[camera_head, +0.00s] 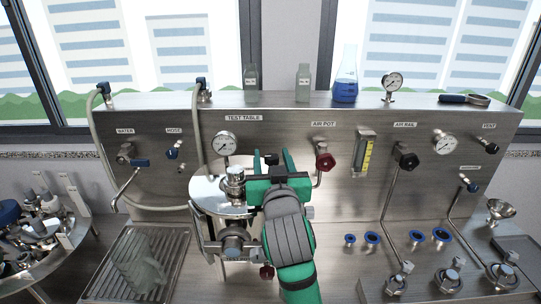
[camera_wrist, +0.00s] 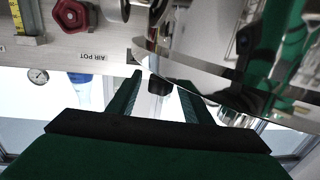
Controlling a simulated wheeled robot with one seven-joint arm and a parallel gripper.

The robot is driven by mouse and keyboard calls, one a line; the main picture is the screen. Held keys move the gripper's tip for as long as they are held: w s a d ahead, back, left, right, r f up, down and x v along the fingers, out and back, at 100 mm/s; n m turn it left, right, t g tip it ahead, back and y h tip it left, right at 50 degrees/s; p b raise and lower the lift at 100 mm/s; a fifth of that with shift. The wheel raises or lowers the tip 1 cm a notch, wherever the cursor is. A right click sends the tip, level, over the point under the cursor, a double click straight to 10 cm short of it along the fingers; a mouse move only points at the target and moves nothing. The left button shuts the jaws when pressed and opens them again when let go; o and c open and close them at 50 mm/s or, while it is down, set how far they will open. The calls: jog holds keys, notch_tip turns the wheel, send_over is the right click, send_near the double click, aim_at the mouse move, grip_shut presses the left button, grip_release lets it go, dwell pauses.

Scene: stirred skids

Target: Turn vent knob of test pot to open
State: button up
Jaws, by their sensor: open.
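The test pot (camera_head: 207,190) is a shiny metal vessel with a round lid, standing under the TEST TABLE label, left of my gripper. My gripper (camera_head: 272,162) is green, open, and reaches over the pot's right side towards the panel. A small black knob (camera_wrist: 159,85) shows between the two fingers in the wrist view (camera_wrist: 156,82), apparently the pot's vent knob. I cannot tell whether the fingers touch it. The pot's curved metal edge (camera_wrist: 210,88) lies beside it. My gripper and arm hide much of the pot's right side in the head view.
A red knob (camera_head: 325,161) on the AIR POT line stands right of my gripper. A gauge (camera_head: 223,143) rises behind the pot. A yellow flow meter (camera_head: 367,157) and a black AIR RAIL knob (camera_head: 407,159) are farther right. A drain tray (camera_head: 112,287) lies at front left.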

jog(key=shift+c, duration=0.7)
jog(key=shift+w, duration=0.1)
jog(key=c, duration=0.9)
jog(key=shift+c, duration=0.2)
jog(key=shift+d+y, duration=0.15)
jog(key=shift+y, duration=0.15)
jog(key=shift+n+y, duration=0.3)
jog(key=shift+n, duration=0.1)
jog(key=shift+n+g+y, duration=0.5)
jog(key=shift+n+y, duration=0.5)
jog(key=shift+y, duration=0.8)
